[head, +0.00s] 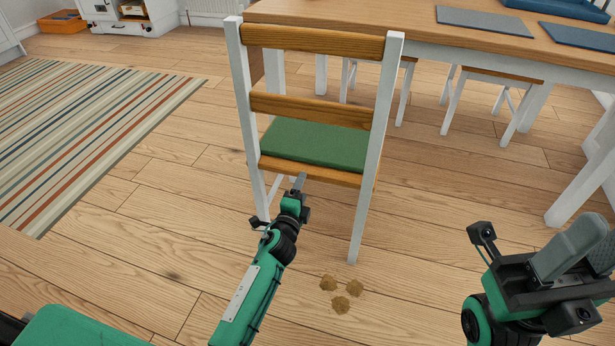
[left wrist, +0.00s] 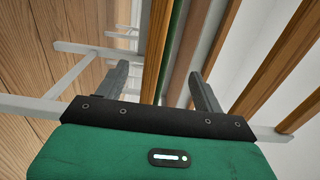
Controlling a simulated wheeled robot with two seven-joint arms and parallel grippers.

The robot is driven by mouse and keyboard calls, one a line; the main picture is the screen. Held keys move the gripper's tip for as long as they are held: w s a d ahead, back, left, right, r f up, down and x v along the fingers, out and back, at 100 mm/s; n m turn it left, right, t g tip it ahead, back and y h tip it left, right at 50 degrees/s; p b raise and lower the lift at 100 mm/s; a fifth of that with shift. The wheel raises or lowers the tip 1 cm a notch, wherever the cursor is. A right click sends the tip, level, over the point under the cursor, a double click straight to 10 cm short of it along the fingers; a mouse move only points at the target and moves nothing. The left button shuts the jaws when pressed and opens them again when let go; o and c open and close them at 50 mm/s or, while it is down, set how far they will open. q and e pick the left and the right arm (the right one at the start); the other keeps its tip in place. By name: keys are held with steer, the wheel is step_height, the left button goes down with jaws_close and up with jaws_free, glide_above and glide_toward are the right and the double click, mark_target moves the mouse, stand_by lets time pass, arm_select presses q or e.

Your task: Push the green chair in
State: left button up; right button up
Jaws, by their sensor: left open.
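The green chair (head: 315,143) has white posts, brown wooden slats and a green seat. It stands upright on the floor with its back towards me, at the near side of the table (head: 400,22).
A striped rug (head: 80,125) lies at left. Several small tan lumps (head: 341,303) lie on the floor near the chair's right back leg.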

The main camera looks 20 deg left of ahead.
mark_target(309, 172)
arm_select(q)
steer(key=w+b, duration=0.2)
steer(key=w, duration=0.6)
steer(key=shift+c, duration=0.2)
jaws_close()
